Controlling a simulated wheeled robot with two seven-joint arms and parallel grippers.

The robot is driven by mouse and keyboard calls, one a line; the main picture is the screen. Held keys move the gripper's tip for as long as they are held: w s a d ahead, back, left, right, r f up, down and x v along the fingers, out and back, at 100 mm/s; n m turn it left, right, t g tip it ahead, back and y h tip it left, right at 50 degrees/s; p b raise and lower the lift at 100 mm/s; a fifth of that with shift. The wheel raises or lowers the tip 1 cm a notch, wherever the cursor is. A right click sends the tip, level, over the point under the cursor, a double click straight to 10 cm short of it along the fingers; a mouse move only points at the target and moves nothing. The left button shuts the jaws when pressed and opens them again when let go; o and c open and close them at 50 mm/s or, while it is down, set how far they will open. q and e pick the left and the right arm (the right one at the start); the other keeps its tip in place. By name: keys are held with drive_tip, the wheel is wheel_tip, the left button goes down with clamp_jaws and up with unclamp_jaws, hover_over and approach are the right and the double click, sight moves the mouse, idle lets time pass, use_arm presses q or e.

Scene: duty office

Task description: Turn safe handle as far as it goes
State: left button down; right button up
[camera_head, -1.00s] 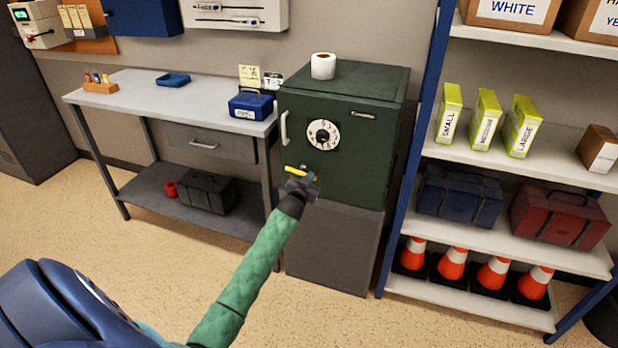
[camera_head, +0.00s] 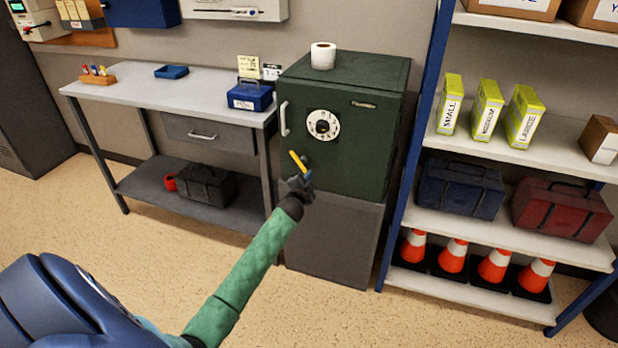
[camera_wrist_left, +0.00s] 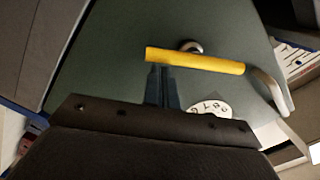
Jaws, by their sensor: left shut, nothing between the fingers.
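The green safe (camera_head: 350,165) stands on a grey base, its door shut. Its yellow lever handle (camera_head: 299,162) is low on the door, tilted with its upper end to the left. In the left wrist view the yellow handle (camera_wrist_left: 205,62) runs across the picture in front of its silver hub (camera_wrist_left: 190,46). My left gripper (camera_head: 306,177) is shut with nothing between the fingers. In the left wrist view its fingertips (camera_wrist_left: 162,68) are at the handle's left part, seemingly touching it. My right gripper is not in view.
A white dial (camera_head: 323,125) and a pale pull handle (camera_head: 284,118) are on the safe door. A paper roll (camera_head: 323,56) stands on top. A workbench (camera_head: 135,88) is to the left, a blue-framed shelf (camera_head: 540,146) to the right. Floor in front is clear.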

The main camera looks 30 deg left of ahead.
use_arm(q)
drive_tip(key=shift+f+m, duration=0.15)
drive_tip(key=shift+m, duration=0.25)
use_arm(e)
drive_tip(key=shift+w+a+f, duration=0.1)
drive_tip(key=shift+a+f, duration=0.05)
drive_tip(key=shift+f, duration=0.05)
